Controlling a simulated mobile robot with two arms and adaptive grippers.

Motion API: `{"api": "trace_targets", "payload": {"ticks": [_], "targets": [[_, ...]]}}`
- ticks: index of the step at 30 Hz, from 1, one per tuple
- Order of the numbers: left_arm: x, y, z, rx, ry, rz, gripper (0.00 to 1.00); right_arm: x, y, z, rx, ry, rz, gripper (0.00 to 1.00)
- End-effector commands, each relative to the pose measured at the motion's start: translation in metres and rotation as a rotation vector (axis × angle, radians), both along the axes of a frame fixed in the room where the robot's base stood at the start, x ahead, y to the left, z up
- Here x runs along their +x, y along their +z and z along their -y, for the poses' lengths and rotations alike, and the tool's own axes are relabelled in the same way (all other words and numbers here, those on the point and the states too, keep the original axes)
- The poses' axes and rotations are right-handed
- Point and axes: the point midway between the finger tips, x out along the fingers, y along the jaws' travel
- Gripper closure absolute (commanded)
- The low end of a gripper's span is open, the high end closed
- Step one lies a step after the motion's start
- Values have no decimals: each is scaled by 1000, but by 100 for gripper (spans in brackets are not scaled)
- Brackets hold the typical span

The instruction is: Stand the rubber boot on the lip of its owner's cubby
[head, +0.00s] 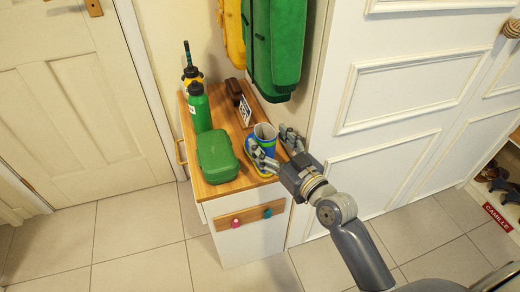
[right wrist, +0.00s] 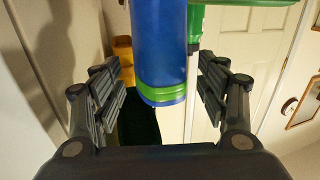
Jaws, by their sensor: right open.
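The rubber boot (head: 266,134) is blue with a green band and yellow at its foot. It stands upright on the wooden top of a small cabinet, near the front right corner. My right gripper (head: 273,146) is open, with one finger on each side of the boot. In the right wrist view the blue shaft (right wrist: 160,45) is between the two spread fingers (right wrist: 160,88), with a gap on both sides. The cubby unit (head: 477,194) shows only partly at the right edge, with a red label reading CAMILLE (head: 497,216). My left gripper is out of view.
On the cabinet top (head: 224,187), a green case (head: 217,157), a green bottle (head: 199,108), a yellow and black bottle (head: 191,75), a brown object (head: 234,90) and a small card (head: 245,110) stand close to the boot. Green and yellow garments (head: 275,45) hang behind.

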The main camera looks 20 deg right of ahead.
Motion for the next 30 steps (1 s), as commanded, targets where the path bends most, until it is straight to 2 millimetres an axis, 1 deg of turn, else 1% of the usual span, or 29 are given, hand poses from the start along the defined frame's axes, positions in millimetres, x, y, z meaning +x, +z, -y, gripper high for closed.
{"api": "trace_targets", "payload": {"ticks": [3,8,9,11,12,17,18,30], "targets": [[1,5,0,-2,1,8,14,4,0,-1,-1,1,0,32],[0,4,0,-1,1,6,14,4,0,-1,-1,1,-1,32],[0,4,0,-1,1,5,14,4,0,-1,-1,1,-1,37],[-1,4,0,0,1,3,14,4,0,-1,-1,1,-1,50],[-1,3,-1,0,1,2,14,4,0,-1,-1,1,0,60],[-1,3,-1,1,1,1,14,4,0,-1,-1,1,0,96],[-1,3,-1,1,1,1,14,4,0,-1,-1,1,0,100],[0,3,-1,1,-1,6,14,4,6,-1,0,0,4,100]]}}
